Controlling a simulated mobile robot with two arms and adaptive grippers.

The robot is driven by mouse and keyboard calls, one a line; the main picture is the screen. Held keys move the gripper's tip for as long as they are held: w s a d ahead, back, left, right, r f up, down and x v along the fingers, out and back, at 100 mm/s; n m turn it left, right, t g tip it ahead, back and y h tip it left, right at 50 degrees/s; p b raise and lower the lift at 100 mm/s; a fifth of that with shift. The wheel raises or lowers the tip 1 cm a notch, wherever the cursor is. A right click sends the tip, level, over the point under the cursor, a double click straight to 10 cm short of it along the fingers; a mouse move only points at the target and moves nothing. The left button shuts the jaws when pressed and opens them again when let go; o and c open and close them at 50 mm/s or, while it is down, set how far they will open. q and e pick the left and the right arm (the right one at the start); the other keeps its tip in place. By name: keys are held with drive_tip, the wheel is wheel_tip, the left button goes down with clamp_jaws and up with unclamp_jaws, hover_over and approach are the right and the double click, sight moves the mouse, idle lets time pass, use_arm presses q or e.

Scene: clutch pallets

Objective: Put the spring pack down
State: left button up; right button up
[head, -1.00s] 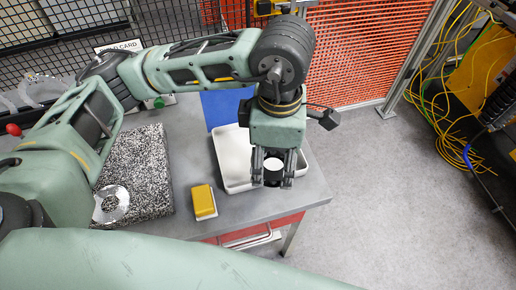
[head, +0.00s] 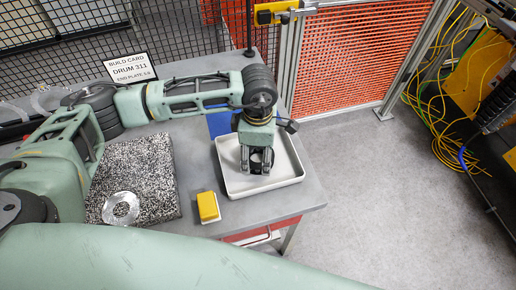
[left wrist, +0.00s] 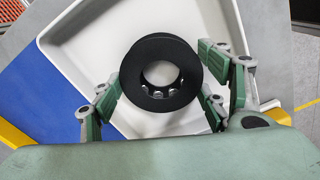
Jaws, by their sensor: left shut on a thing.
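The spring pack is a black ring (left wrist: 161,48) with a round hole, and small metallic parts show at its lower inner edge. My left gripper (head: 256,170) points down inside the outline of the white tray (head: 282,183), with its fingers on either side of the dark ring. The left wrist view shows the ring between the green fingers, with the tray's white floor behind it. I cannot tell whether the ring touches the tray floor. The gripper hides part of the tray in the head view. My right gripper is not in view.
A yellow block (head: 208,206) stands just left of the tray on the grey table (head: 250,208). A speckled slab (head: 150,165) with a metal ring (head: 121,209) lies further left. A blue mat (head: 220,124) is behind the tray. A build card (head: 132,68) stands at the back.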

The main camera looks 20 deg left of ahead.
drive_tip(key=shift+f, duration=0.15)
use_arm(q)
drive_tip(key=shift+f+b, duration=0.2)
drive_tip(key=shift+b, duration=0.1)
drive_tip(key=o, duration=0.9)
drive_tip(key=shift+r, duration=0.1)
drive_tip(key=o, duration=0.3)
drive_tip(key=shift+o, duration=0.2)
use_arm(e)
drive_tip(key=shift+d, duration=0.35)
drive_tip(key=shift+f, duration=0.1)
